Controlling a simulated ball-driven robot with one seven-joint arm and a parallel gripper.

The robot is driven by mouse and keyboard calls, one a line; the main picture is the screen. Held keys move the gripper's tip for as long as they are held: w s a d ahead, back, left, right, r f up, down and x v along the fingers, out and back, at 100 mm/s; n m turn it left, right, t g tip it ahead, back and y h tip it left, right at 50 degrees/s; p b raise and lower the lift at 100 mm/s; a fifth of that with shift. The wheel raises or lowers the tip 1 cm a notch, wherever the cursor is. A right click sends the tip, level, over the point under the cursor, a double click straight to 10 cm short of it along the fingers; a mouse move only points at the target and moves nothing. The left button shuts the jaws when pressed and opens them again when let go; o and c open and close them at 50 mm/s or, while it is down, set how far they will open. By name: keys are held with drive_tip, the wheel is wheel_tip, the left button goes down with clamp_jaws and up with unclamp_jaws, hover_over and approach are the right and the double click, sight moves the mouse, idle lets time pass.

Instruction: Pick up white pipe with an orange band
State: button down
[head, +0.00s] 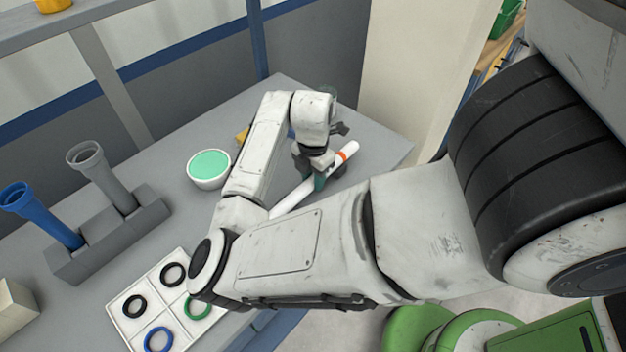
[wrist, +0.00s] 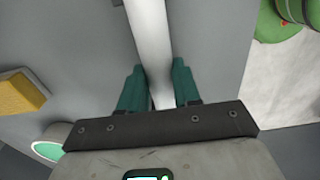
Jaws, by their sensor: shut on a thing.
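The white pipe with an orange band (head: 291,198) shows in the head view at the far right part of the table, with its banded end toward the upper right. My arm hides part of its lower end. My gripper (head: 320,181) is shut around the pipe's middle. In the wrist view the white pipe (wrist: 150,45) runs between the two green fingers of my gripper (wrist: 160,88). The orange band is not visible in the wrist view. I cannot tell whether the pipe touches the table.
A white bowl with green contents (head: 209,168) stands left of my arm. A grey rack (head: 110,232) holds a blue pipe (head: 40,215) and a grey pipe (head: 102,175). A white tray (head: 118,311) holds several coloured rings. A yellow block (wrist: 20,92) lies nearby. The table's right edge is close.

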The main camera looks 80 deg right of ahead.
drive_tip(key=shift+r, duration=0.1)
drive_tip(key=shift+r, duration=0.25)
drive_tip(key=s+a+r+p, duration=0.1)
drive_tip(key=s+a+r, duration=0.3)
drive_tip(key=a+r, duration=0.8)
drive_tip(key=shift+s+a+r+p, duration=0.2)
drive_tip(key=shift+a+p, duration=0.2)
drive_tip(key=shift+a, duration=0.3)
